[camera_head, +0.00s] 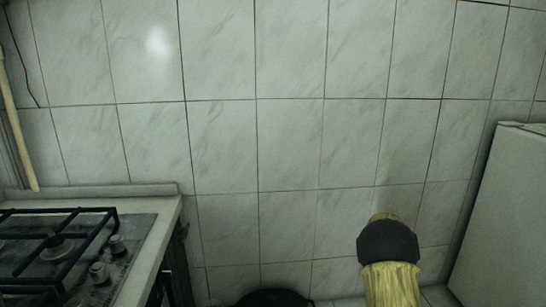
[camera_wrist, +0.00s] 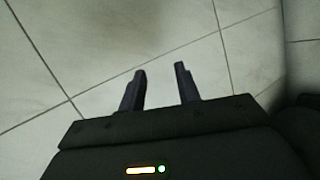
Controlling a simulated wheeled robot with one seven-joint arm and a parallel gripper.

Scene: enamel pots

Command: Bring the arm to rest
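My gripper (camera_wrist: 160,70) shows in the wrist view. Its two dark fingers stand apart with nothing between them, so it is open and empty. Beyond the fingertips is a pale tiled surface with dark joints. No pot can be made out for certain in either view. I cannot make out the gripper's fingers in the head view.
A gas stove (camera_head: 60,250) with black grates and knobs is at the lower left, against the tiled wall (camera_head: 290,140). A white cabinet-like body (camera_head: 505,220) stands at the right. A dark rounded thing (camera_head: 273,299) shows at the bottom edge, mostly cut off.

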